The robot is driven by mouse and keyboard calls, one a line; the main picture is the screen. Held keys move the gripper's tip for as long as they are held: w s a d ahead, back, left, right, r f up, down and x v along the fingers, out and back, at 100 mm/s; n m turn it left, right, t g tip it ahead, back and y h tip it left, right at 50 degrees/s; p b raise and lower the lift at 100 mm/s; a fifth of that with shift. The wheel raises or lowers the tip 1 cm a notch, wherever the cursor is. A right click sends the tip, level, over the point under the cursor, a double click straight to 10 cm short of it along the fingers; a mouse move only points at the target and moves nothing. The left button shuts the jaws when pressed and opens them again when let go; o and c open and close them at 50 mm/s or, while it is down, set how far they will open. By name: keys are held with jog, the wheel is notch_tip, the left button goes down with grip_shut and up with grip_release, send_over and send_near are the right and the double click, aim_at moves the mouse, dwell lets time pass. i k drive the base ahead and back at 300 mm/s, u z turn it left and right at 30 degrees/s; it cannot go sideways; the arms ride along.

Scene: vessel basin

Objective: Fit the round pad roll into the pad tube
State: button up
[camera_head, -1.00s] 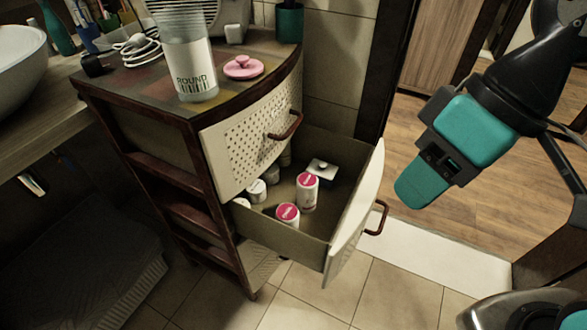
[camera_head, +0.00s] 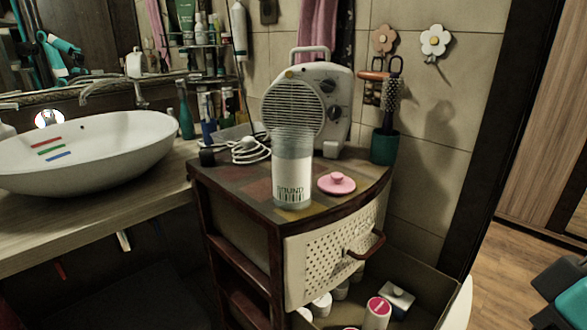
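The pad tube (camera_head: 292,172) is a tall clear cylinder with a white label reading "ROUND". It stands upright on the cabinet top near its front edge, and its see-through upper part overlaps the heater behind. A pink lid with a knob (camera_head: 337,183) lies right of it. In the open drawer below, a white roll with a pink top (camera_head: 377,312) stands upright, partly cut by the bottom edge. I cannot tell whether it is the round pad roll. Grey and teal parts of my arm show at the lower right edge; no gripper fingers are visible.
A white fan heater (camera_head: 308,98), a coiled white cable (camera_head: 250,150) and a green cup with a brush (camera_head: 385,146) crowd the back of the cabinet top. White containers and a small white box (camera_head: 398,297) are in the drawer. A basin (camera_head: 90,150) is at left.

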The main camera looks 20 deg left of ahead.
aim_at(292, 146)
jog(key=z, duration=0.5)
jog(key=k, duration=1.1)
jog(key=u, duration=0.2)
jog(key=i, duration=0.85)
jog(key=u, duration=0.55)
jog(key=i, duration=0.6)
jog(key=z, duration=0.05)
